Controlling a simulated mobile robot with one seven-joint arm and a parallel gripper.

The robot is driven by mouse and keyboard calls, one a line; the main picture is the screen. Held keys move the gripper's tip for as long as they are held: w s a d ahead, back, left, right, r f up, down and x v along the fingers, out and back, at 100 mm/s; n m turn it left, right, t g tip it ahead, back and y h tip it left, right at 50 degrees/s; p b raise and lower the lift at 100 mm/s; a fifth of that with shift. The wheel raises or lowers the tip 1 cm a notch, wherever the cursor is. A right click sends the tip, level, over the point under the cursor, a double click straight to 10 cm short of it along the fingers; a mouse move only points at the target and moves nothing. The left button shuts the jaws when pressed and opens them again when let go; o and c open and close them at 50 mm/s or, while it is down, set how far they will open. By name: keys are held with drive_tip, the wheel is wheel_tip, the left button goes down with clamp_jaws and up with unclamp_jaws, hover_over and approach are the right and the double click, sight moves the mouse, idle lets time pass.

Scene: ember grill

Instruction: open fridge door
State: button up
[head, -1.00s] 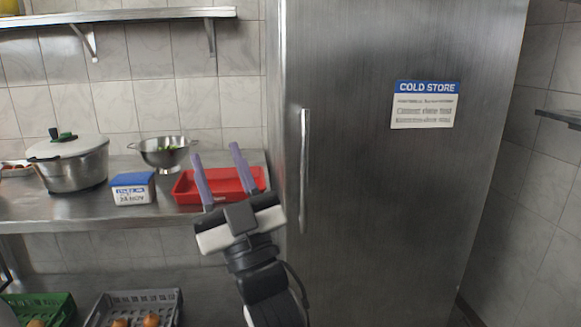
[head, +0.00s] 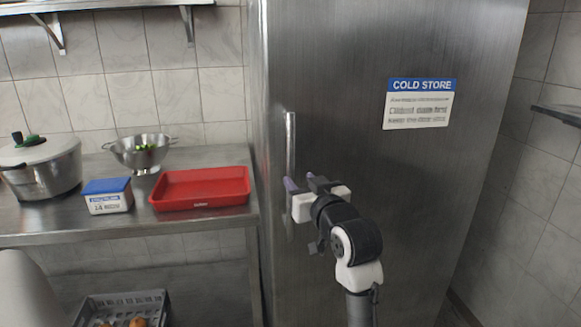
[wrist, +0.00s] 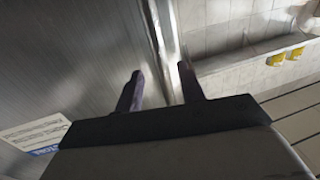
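The tall steel fridge door (head: 375,60) is shut and carries a blue and white COLD STORE sign (head: 419,103). Its upright metal handle (head: 290,145) is near the door's left edge. My gripper (head: 300,181) is at the lower part of the handle, with its purple fingers pointing toward the door and hiding part of it. In the wrist view the two fingers (wrist: 160,88) stand apart, with a pale upright strip running between them near the door's edge. I cannot tell whether the fingers touch the handle.
A steel counter (head: 225,158) left of the fridge bears a red tray (head: 200,188), a blue-lidded box (head: 107,196), a colander (head: 142,152) and a pot (head: 42,172). A grey crate (head: 122,306) sits below. A wall shelf (head: 563,116) is at the right.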

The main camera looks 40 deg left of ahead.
sight(292, 173)
drive_tip(key=p+x, duration=0.1)
drive_tip(key=x, duration=0.6)
clamp_jaws()
